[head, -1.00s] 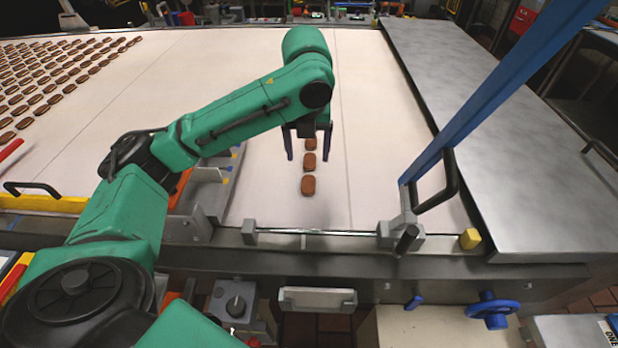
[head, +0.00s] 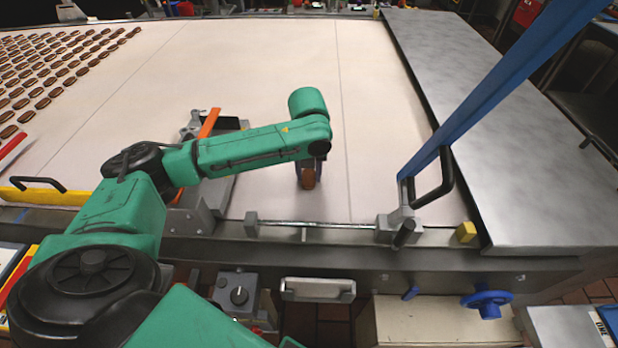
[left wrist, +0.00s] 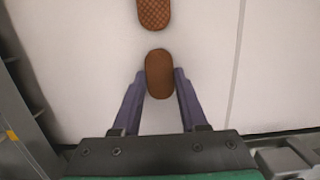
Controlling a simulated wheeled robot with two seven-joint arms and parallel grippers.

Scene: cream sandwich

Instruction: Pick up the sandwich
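A brown oval sandwich (head: 308,178) lies on the pale belt near its front edge. It also shows in the left wrist view (left wrist: 159,74), with a smooth brown top. My left gripper (head: 309,182) is low over it and points down, with one finger on each side. In the left wrist view, the fingertips of the left gripper (left wrist: 159,71) stand beside the sandwich with a narrow gap on each side, so it is open around it. A second sandwich (left wrist: 155,13) with a waffle-patterned top lies just beyond. The head view hides it behind my arm. My right gripper is not in view.
The pale belt (head: 385,130) is mostly clear to the right. Many sandwiches lie in rows at the far left. A blue bar (head: 490,95) slants up at the right, beside a grey metal cover (head: 510,130). A metal rod (head: 315,224) runs along the front edge.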

